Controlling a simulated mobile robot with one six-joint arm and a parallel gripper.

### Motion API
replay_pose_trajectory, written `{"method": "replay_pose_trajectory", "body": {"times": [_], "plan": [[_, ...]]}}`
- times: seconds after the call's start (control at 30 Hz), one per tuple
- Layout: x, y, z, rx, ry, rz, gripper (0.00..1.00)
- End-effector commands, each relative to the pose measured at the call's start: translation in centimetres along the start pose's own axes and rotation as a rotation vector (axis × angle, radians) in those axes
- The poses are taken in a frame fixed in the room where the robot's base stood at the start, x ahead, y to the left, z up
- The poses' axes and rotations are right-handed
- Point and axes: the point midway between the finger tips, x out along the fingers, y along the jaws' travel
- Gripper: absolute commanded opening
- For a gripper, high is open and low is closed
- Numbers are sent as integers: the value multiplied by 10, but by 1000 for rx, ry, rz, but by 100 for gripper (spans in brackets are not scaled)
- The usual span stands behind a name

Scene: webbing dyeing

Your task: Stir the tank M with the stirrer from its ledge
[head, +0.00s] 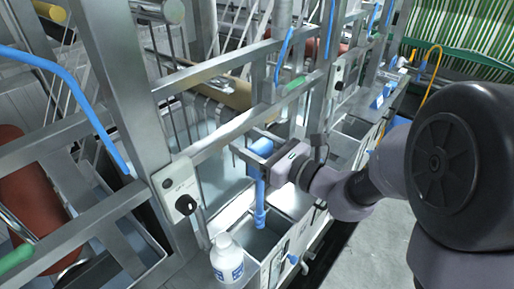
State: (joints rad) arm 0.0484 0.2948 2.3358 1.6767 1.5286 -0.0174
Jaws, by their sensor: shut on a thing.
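My gripper (252,148) is shut on the blue handle of the stirrer (260,191), near the middle of the view. The stirrer hangs roughly upright, with its blue shaft pointing down. Its lower end is at the opening of a small grey open-topped tank (284,228) on the machine's front ledge. I cannot tell how deep the lower end reaches or whether it touches a wall. No letter M can be read, so I cannot tell if this is tank M.
A white bottle with a blue label (227,259) stands left of the tank. A control box with a black knob (178,190) is on the metal frame. Steel rails and posts rise behind the gripper. Grey floor (372,240) lies clear at right.

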Motion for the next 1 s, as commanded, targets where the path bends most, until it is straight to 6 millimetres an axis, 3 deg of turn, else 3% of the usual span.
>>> {"method": "replay_pose_trajectory", "body": {"times": [1.0], "plan": [[0, 0, -146, 0, 1, 0, 0]]}}
